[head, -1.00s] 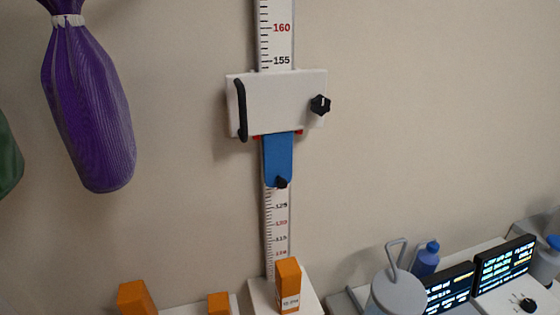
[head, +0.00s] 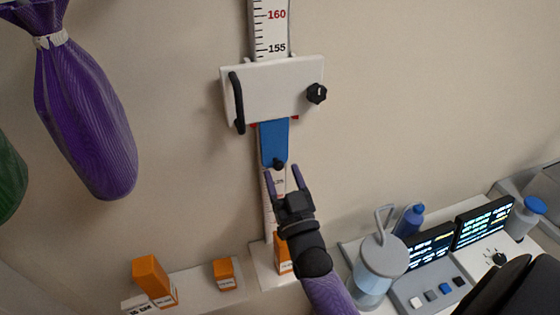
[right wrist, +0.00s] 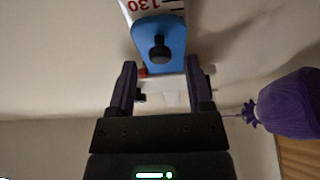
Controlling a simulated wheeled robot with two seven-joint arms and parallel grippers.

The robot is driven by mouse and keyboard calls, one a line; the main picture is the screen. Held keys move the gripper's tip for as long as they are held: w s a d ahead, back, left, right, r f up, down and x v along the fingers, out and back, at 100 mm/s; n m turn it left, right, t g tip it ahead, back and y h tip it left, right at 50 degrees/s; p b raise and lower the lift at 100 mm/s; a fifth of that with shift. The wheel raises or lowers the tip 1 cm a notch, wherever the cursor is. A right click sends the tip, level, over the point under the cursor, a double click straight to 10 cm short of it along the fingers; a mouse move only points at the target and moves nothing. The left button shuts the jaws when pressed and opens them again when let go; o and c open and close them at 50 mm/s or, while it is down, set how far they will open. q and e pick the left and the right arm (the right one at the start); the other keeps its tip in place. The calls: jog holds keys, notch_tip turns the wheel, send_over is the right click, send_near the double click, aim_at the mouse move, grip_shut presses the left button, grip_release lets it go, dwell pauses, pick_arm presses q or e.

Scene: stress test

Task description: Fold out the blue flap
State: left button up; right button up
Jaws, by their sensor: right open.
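The blue flap (head: 273,140) hangs down flat along the height scale, below the white slider box (head: 272,90). A small black knob (head: 278,164) sits at its lower end. In the right wrist view the flap (right wrist: 172,36) and its knob (right wrist: 159,48) show ahead of the fingers. My right gripper (head: 283,176) is open and empty, just below the knob, with its fingers pointing up towards it. I see no contact with the knob. My left gripper is not in view.
The box has a black handle (head: 237,102) and a black dial (head: 316,93). Orange boxes (head: 153,281) stand on the shelf below. A grey jug (head: 378,268) and lit screens (head: 483,233) are at the lower right. A purple bag (head: 85,115) hangs at the left.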

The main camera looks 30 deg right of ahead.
jog(key=shift+x, duration=1.05)
grip_shut()
dwell(0.6)
